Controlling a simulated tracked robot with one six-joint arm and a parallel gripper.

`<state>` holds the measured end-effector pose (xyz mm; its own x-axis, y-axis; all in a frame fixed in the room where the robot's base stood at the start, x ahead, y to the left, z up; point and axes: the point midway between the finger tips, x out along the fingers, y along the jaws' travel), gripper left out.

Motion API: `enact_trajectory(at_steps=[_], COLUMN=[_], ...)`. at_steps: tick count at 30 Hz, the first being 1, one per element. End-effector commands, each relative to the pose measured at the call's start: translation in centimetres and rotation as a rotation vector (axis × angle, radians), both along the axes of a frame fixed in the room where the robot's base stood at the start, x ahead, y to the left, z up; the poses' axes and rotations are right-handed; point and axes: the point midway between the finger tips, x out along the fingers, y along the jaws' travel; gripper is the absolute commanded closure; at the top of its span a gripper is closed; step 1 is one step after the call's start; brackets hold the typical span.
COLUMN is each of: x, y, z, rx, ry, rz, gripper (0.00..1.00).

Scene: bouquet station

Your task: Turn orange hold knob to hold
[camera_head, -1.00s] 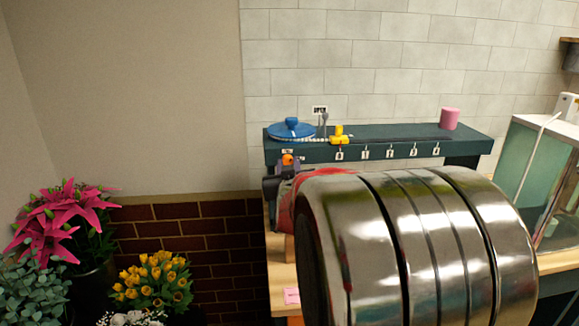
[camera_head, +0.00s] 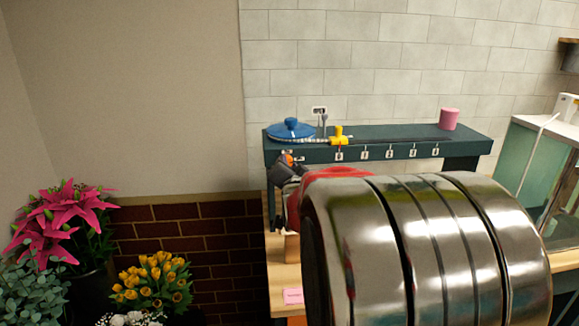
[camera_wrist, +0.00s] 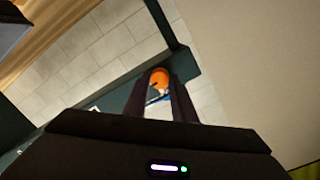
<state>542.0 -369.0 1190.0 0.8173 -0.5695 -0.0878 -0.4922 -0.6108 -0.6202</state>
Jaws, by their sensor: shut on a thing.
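The orange hold knob (camera_head: 288,159) is on the front face of the dark green station (camera_head: 375,151), near its left end. My gripper (camera_head: 284,164) is at the knob in the head view, tilted, and partly hides it. In the wrist view the orange knob (camera_wrist: 159,79) shows between the tips of my two dark fingers (camera_wrist: 162,90), which are shut on it. A dark mark shows on the knob's face. The label by the knob is mostly hidden, so I cannot read its setting.
A blue domed disc (camera_head: 291,129) and a yellow slider (camera_head: 339,136) sit on the station top, with a pink cylinder (camera_head: 449,119) at the right. A glass-sided case (camera_head: 548,165) stands to the right. Pink lilies (camera_head: 62,214) and yellow tulips (camera_head: 151,280) stand at lower left.

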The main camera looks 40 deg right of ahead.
Motion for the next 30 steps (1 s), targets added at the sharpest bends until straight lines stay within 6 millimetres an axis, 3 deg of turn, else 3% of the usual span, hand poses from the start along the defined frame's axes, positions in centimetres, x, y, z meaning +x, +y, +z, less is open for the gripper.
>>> enact_trajectory(at_steps=[9, 23, 24, 30], x=[-0.29, -0.34, -0.34, -0.22], y=[-0.38, -0.47, -0.47, -0.32], z=[0.06, 0.02, 0.01, -0.01], rx=[0.096, 0.11, 0.11, 0.109], ry=[-0.068, -0.076, -0.076, -0.074], rz=[-0.008, -0.01, -0.01, -0.007], gripper=[0.98, 0.98, 0.74, 0.6])
